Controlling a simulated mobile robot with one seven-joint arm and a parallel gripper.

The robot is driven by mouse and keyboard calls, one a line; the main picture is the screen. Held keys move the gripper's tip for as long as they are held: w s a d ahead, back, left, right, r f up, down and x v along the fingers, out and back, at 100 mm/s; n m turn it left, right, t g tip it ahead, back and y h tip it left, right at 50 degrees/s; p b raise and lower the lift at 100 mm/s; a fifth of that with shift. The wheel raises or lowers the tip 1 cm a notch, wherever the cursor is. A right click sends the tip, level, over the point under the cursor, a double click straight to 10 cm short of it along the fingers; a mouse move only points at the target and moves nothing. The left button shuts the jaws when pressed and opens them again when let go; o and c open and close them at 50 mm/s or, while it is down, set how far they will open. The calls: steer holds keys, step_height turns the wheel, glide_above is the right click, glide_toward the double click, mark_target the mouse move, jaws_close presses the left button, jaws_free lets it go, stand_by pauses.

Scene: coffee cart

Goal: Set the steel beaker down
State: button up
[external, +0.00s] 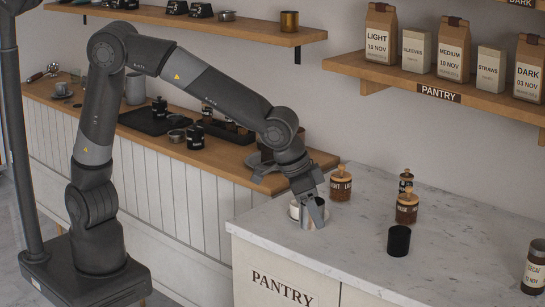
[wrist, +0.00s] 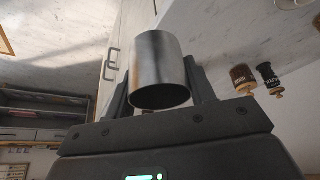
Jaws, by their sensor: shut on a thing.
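The steel beaker (wrist: 160,66) is a plain grey metal cylinder that fills the middle of the wrist view. My gripper (external: 311,206) is shut on it, with one finger on each side of its wall. In the external view the beaker (external: 315,212) is at the left end of the white marble pantry counter (external: 345,250), close to the counter's front edge. A white round dish (external: 295,210) shows just behind and left of the gripper, partly hidden by it. I cannot tell whether the beaker's base touches the counter.
A cork-topped jar (external: 341,186) stands just behind the beaker. Another jar (external: 406,208), a dark slim jar and a black cup (external: 399,241) stand to the right. A labelled can (external: 535,268) is at the far right. The marble between the beaker and black cup is clear.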

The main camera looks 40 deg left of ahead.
steer(key=w+f, duration=0.2)
steer(key=w, duration=0.1)
steer(key=w+a+f, duration=0.1)
steer(key=w+f, duration=0.1)
steer(key=w, duration=0.2)
steer(key=w+a+f, duration=0.1)
steer(key=w+f, duration=0.1)
steer(key=w, duration=0.2)
steer(key=shift+a+f, duration=0.1)
steer(key=shift+f, duration=2.3)
steer(key=shift+f, duration=0.1)
steer(key=o, duration=1)
steer(key=v, duration=1.2)
steer(key=shift+r, duration=0.2)
